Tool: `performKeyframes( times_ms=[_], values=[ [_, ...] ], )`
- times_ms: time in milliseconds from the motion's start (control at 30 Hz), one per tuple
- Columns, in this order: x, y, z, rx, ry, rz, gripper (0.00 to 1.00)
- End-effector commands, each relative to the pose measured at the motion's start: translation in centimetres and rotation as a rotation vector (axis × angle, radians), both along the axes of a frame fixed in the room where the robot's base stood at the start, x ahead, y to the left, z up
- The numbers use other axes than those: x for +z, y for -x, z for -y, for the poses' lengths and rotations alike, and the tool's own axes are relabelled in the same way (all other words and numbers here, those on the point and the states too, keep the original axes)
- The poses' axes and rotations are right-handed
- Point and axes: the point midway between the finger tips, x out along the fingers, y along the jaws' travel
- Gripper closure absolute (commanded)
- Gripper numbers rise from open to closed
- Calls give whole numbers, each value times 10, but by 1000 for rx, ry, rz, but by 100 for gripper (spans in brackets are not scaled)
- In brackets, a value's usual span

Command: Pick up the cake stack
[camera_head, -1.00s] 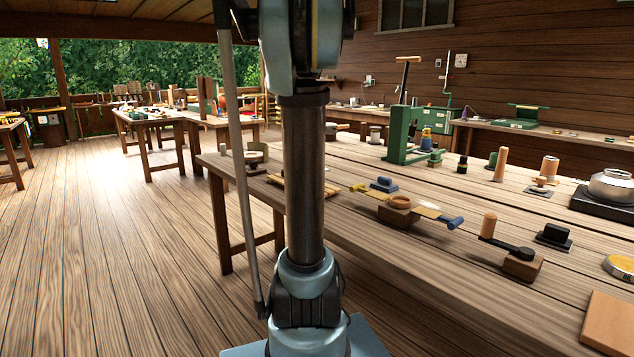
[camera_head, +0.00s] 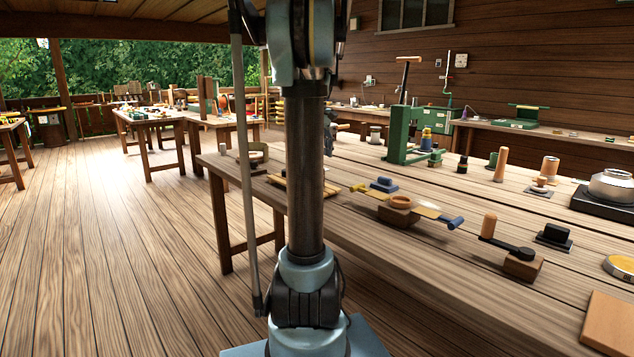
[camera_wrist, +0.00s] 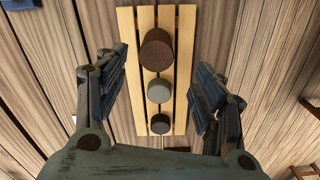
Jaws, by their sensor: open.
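In the wrist view, a pale slatted wooden rack (camera_wrist: 182,100) carries three round pieces in a row. They are a large brown cylinder (camera_wrist: 156,50), a mid-sized grey one (camera_wrist: 159,91) and a small dark one (camera_wrist: 160,124). I see them from above, so I cannot tell their heights or which is the cake stack. My gripper (camera_wrist: 160,62) is open, its two fingers apart on either side of the row, and it holds nothing. In the head view, part of the rack (camera_head: 275,183) shows beside my arm, which hides the rest.
The wooden floor (camera_head: 110,240) at left is clear.

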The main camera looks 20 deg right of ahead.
Motion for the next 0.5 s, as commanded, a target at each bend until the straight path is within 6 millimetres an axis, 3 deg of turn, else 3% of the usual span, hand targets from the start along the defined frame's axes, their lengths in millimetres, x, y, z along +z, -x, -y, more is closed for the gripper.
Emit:
performKeyframes(
  times_ms=[100, 367, 500],
  values=[
    [-16, 0, 0, 0, 0, 0, 37],
    [-30, -1, 1, 0, 0, 0, 37],
    [-48, -1, 3, 0, 0, 0, 37]
  ],
)
